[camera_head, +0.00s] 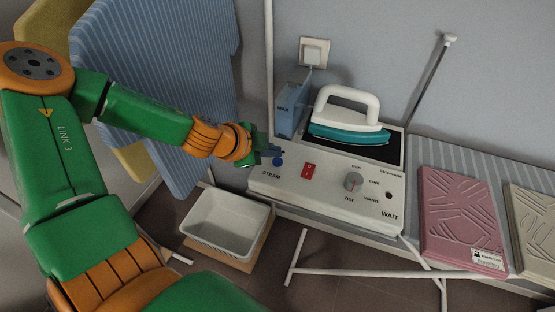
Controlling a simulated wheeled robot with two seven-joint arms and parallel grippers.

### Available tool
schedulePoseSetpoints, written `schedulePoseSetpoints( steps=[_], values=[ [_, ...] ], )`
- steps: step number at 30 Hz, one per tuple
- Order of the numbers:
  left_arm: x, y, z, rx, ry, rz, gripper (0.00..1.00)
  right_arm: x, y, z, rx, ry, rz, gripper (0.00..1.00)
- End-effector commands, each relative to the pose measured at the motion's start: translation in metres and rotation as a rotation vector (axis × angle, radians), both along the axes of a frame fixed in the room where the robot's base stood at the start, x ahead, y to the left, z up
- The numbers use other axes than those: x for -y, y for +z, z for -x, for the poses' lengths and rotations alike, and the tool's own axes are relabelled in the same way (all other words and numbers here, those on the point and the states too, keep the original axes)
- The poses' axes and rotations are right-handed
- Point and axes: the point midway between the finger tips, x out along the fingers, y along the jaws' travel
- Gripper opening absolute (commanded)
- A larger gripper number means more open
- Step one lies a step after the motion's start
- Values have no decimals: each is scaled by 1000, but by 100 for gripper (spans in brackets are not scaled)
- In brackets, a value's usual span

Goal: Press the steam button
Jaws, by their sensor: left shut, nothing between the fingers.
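The white steam station (330,195) stands at the end of the ironing board, its sloped panel facing me. The blue round steam button (278,161) is on the panel's left, above the printed word STEAM. My left gripper (270,153) is shut and empty, its dark fingertips at or just above the button. I cannot tell whether they touch it. A red switch (309,170) and a grey dial (353,181) sit to the right on the same panel. My right gripper is not in view.
An iron (345,122) with a white handle rests on the station's dark plate. A blue water tank (291,108) stands behind the button. Pink (455,215) and cream folded cloths lie to the right. A white basket (228,222) is below; striped cloth (160,70) hangs at left.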

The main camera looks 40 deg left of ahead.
Motion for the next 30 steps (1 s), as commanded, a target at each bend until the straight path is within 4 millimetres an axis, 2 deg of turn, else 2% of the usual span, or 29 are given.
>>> schedulePoseSetpoints(
  steps=[30],
  values=[
    [0,-8,0,0,0,0,0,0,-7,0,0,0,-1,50]
  ],
)
